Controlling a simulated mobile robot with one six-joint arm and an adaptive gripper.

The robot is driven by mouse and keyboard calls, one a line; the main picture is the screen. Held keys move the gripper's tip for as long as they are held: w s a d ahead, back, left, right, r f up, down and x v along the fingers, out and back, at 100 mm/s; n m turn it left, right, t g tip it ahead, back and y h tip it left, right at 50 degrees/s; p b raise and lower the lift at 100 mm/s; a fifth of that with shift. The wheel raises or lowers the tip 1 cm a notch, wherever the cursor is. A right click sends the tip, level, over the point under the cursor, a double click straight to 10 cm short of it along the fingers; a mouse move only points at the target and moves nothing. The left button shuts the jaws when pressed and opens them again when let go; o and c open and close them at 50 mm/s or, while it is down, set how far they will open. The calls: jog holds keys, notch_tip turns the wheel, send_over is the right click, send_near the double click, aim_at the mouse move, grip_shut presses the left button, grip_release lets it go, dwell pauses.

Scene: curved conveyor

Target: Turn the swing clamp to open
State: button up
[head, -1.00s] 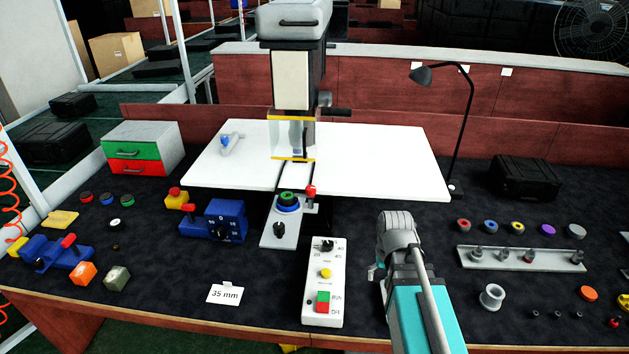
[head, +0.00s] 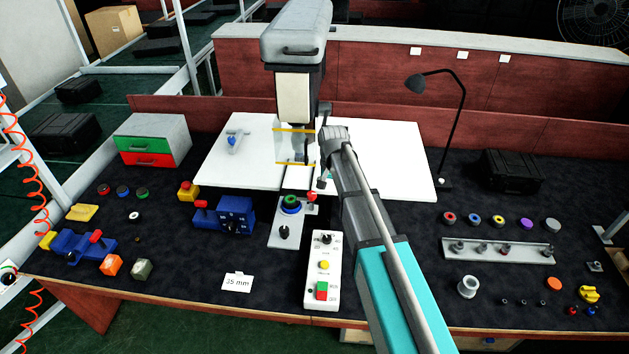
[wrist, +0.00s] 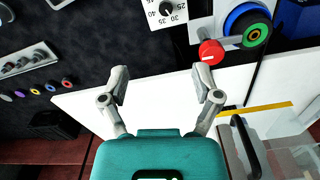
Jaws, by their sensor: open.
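The swing clamp has a red knob (head: 312,196) and stands on a light grey plate (head: 285,238), beside a round part (head: 291,204) with a green top and blue ring. In the wrist view the red knob (wrist: 210,53) is at upper right, next to the blue and green round part (wrist: 250,27). My gripper (head: 323,181) is above and close to the knob in the head view. In the wrist view my gripper (wrist: 160,78) has its fingers spread with nothing between them. The knob is just beyond the right fingertip, apart from the finger as far as I can tell.
The press machine (head: 296,95) rises behind the clamp over a white table (head: 395,160). A white control box (head: 323,270) stands in front, and a blue block with a dial (head: 236,214) to the left. A black lamp (head: 455,120) stands at right.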

notch_tip(320, 180, up, 6)
jog(key=p, duration=0.5)
send_over(312, 193)
jog(key=shift+r+m, duration=0.2)
jog(key=shift+m, duration=0.2)
jog(key=shift+f+b, duration=0.2)
jog(key=shift+b, duration=0.1)
notch_tip(312, 193, down, 14)
jog(key=b, duration=1.3)
jog(key=shift+r, duration=0.25)
jog(key=shift+c, duration=0.3)
